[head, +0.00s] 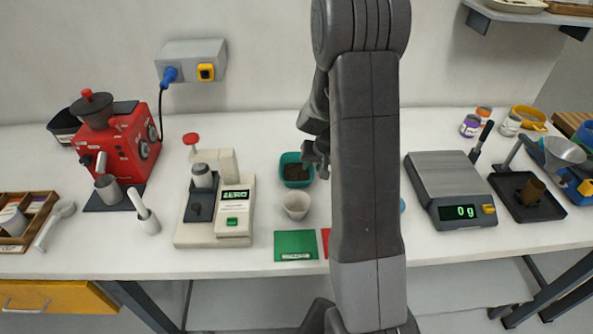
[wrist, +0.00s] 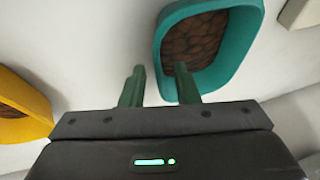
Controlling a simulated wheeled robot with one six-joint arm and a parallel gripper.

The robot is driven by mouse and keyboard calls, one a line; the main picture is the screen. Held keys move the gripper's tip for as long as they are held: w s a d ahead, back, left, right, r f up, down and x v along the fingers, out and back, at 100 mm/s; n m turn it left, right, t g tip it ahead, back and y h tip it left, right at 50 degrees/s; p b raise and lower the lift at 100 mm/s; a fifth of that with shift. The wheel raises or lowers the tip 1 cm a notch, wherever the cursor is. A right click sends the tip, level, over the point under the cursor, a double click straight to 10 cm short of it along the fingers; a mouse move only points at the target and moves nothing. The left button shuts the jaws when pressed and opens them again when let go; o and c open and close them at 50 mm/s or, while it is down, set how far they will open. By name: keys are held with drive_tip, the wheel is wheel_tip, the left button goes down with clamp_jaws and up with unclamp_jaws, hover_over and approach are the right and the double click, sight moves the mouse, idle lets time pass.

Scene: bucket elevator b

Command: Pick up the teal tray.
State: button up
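The teal tray (head: 296,184) stands on the white bench, left of my arm in the head view, with brown beans inside it. In the wrist view the teal tray (wrist: 238,48) is at the upper right. My gripper (wrist: 160,78) is open, with a gap between its two green fingers. The right finger overlaps the tray's inside in the picture, and the left finger is outside it. The tray's near left wall lies between them in the picture; I cannot tell whether they touch. In the head view my gripper (head: 316,160) is at the tray's right edge, partly hidden by my arm.
A yellow tray (wrist: 30,100) with brown contents is at the wrist view's left. A pale cup (head: 295,206) stands in front of the teal tray, with a green mat (head: 295,246) nearer. A cream machine (head: 222,205) is left, a scale (head: 450,185) right. My arm hides the middle bench.

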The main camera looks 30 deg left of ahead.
drive_tip(key=shift+x, duration=0.85)
clamp_jaws()
idle(0.8)
